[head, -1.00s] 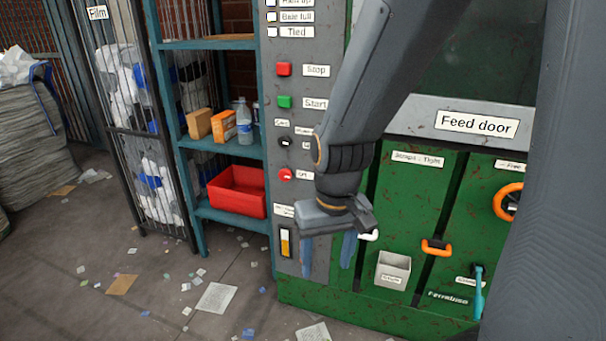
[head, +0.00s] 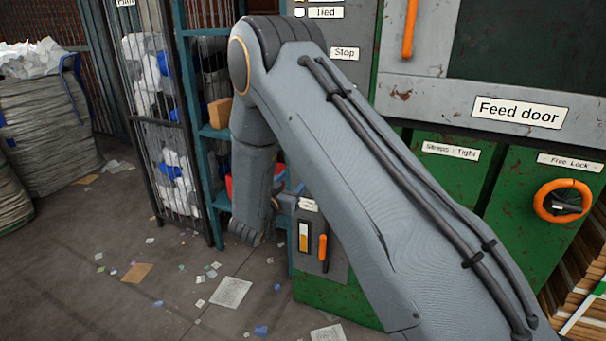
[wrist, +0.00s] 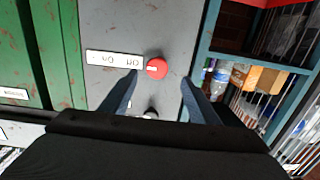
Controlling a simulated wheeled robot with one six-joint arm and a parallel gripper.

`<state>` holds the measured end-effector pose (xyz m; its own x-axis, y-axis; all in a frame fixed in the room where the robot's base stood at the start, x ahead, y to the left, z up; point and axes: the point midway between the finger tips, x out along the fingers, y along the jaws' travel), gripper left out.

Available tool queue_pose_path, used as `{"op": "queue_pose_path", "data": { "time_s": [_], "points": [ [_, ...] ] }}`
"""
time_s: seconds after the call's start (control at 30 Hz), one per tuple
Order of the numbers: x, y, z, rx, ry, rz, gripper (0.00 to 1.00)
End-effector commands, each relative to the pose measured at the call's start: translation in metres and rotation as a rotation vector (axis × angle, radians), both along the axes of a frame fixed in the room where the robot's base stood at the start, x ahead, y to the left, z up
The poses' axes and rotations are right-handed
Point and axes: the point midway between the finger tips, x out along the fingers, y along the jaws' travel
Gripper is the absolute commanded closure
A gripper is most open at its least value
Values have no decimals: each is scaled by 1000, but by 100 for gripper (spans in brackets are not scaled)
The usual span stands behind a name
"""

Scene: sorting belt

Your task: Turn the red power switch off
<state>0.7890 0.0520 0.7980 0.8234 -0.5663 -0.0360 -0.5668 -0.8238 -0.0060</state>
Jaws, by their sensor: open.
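The red power switch (wrist: 157,68) is a round red knob with a pale mark on its face, on a grey panel (wrist: 110,25). A white label (wrist: 114,59) reading "Off On" sits beside it, upside down in the wrist view. My gripper (wrist: 158,80) is open, with one blue finger on each side of the knob in that view. I cannot tell whether a finger touches it. In the head view my arm hides the switch and most of my gripper.
A black knob (wrist: 151,113) lies near the red one. A teal shelf (wrist: 204,50) with a bottle (wrist: 221,75) and boxes stands beside the panel. In the head view, an orange handle (head: 323,247) is low on the panel. Paper scraps litter the floor.

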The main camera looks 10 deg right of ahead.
Motion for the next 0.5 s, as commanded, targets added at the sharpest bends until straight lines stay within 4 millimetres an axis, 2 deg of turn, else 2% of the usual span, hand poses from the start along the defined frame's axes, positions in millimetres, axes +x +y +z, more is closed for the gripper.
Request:
{"op": "queue_pose_path", "data": {
  "time_s": [0.17,0.5],
  "points": [
    [3,-6,-1,-27,-27,-30,44],
    [43,-35,-1,-26,-27,-28,44]
  ]
}}
